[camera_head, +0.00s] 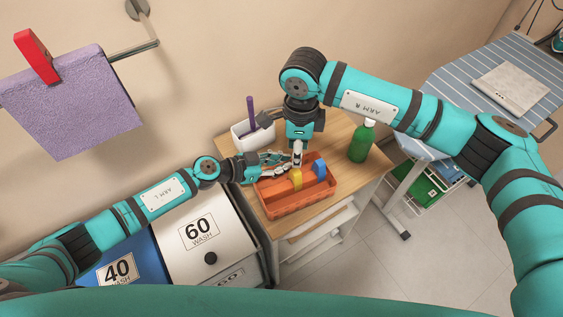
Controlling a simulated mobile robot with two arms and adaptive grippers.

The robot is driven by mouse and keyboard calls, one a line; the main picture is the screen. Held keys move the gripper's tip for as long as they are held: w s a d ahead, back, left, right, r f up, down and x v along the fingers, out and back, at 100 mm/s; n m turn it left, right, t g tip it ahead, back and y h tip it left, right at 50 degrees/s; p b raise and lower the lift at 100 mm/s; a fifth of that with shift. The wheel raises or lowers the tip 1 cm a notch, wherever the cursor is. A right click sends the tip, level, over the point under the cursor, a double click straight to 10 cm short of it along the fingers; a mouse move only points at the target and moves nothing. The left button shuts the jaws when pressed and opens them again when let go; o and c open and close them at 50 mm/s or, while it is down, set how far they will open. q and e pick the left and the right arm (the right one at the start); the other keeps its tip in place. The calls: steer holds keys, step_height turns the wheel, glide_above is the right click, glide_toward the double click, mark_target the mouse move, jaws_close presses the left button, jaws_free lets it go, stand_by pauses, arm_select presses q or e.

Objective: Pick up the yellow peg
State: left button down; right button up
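The yellow peg (296,179) stands in the orange basket (290,208) on the small wooden-topped table. A blue peg (319,168) is in the same basket, just right of it. My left gripper (284,165) reaches in from the left over the basket's back left part, close to the yellow peg. Its fingers look spread apart, and I see nothing between them. My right gripper (298,156) points down above the basket, just behind the yellow peg. Its fingers are small and partly hidden, so I cannot tell their opening or whether they touch the peg.
A white container (242,134) with a purple stick stands at the table's back left. A green bottle (362,142) stands right of the basket. A red peg (36,56) clips a purple towel (78,105) on the wall rail. Wash bins and an ironing board flank the table.

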mark_target(296, 171)
steer(key=shift+o, duration=0.3)
steer(key=shift+o, duration=0.7)
steer(key=m, duration=0.4)
steer(key=shift+r, duration=0.2)
steer(key=m, duration=0.7)
steer(key=shift+m, duration=0.3)
step_height(296, 171, down, 11)
steer(key=shift+f, duration=0.1)
steer(key=shift+c, duration=0.4)
